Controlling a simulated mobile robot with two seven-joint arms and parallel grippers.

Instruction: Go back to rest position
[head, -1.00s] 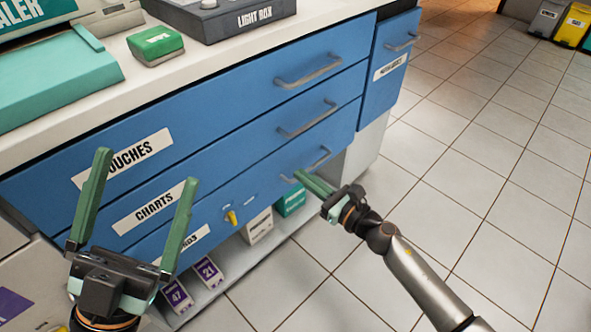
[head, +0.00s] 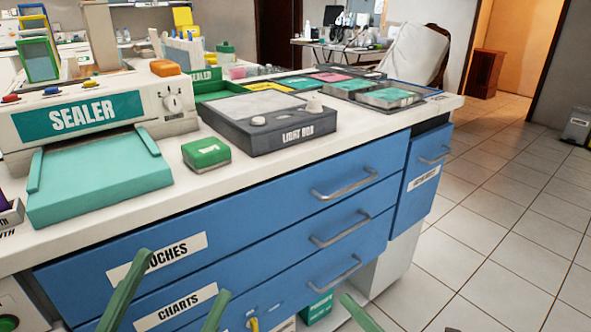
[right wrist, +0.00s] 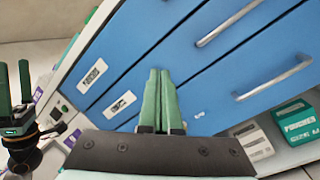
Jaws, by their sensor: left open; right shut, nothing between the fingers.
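My left gripper (head: 170,306) is at the bottom left of the head view, its two green fingers apart with nothing between them. They stand in front of the blue drawers labelled Pouches and Charts. It also shows at the left edge of the right wrist view (right wrist: 14,85). My right gripper (head: 360,312) shows only as a green fingertip at the bottom of the head view. In the right wrist view its fingers (right wrist: 162,85) are together and empty, pointing toward the blue drawer fronts (right wrist: 165,40). Contact with the drawers cannot be made out.
The white counter (head: 225,185) carries a sealer (head: 80,115), a green box (head: 206,153), a light box (head: 270,125) and several trays. Drawer handles (head: 343,183) stick out from the cabinet. Boxes (right wrist: 297,122) sit on the low shelf.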

